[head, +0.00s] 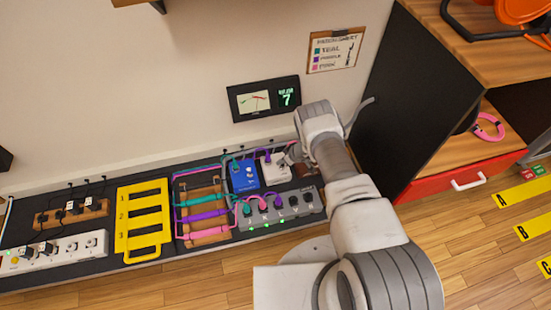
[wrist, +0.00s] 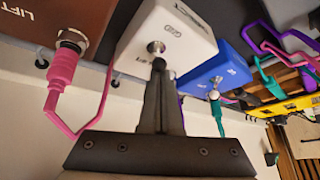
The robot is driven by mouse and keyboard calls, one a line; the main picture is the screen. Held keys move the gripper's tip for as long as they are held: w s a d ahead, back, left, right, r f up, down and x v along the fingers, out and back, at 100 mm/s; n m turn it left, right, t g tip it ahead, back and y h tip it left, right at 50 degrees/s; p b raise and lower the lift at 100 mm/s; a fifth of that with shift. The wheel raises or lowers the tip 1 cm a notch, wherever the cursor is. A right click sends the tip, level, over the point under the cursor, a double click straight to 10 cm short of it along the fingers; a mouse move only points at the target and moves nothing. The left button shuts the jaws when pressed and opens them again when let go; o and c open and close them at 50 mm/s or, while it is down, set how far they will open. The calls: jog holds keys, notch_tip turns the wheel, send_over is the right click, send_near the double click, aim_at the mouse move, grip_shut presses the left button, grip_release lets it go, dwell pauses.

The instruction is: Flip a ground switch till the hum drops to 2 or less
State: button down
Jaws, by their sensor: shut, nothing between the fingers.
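The hum display (head: 263,98) on the wall reads 7 in green. Under it stand a blue box (head: 243,176) and a white box (head: 274,168). In the wrist view the white box (wrist: 182,28) has a small metal switch (wrist: 156,47) on its face. My gripper (wrist: 159,66) is shut and empty, its fingertips at or just short of this switch; I cannot tell if they touch. The blue box (wrist: 213,75) with its own switch is to the right. A brown box (wrist: 65,20) marked LIFT, with a pink plug, is to the left. My arm partly hides this area in the head view.
Teal, purple and pink cables run across a wooden rack (head: 207,236). A yellow numbered frame (head: 142,219) and white power strip (head: 57,252) lie left. A black cabinet side (head: 401,100) rises right.

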jog(key=shift+s+f, duration=0.1)
jog(key=shift+w+b, duration=0.25)
jog(key=shift+b, duration=0.2)
jog(key=shift+w+a+f+b, duration=0.15)
jog(key=shift+w+f+b, duration=0.1)
jog(key=shift+w+b, duration=0.55)
jog(key=shift+s, duration=0.2)
jog(key=shift+r, duration=0.1)
jog(key=p+v, duration=0.8)
jog(key=v, duration=0.9)
jog(key=shift+r, duration=0.15)
